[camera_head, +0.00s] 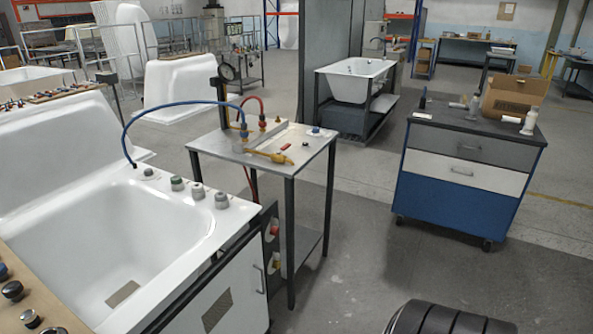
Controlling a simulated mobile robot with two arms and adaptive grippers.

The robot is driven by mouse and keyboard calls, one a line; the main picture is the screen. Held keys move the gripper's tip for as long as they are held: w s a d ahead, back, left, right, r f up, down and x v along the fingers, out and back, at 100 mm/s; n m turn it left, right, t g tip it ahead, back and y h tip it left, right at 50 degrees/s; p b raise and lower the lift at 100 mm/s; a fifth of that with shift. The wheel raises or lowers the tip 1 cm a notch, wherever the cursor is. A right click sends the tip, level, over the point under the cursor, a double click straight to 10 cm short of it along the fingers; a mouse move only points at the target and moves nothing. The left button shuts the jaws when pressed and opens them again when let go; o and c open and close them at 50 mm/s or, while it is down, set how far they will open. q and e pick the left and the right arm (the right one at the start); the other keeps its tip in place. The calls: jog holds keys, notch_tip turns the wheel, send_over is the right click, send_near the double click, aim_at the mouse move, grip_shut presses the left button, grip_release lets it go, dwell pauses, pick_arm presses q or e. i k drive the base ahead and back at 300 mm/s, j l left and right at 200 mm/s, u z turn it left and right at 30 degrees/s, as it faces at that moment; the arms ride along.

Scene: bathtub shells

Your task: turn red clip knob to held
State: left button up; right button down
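Several red parts are small in view, and I cannot tell which is the red clip knob. A red-topped fitting (263,121) stands on the small metal table (215,147), where a red hose meets it. A small flat red piece (286,147) lies near the table's right side.
A white bathtub shell (130,245) with several knobs on its rim fills the left. A blue hose (165,105) arches from it to the metal table. A drawer cabinet (460,160) stands at right. Open floor (350,250) lies between table and cabinet.

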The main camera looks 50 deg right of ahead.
aim_at(275, 231)
jog(key=z, duration=1.5)
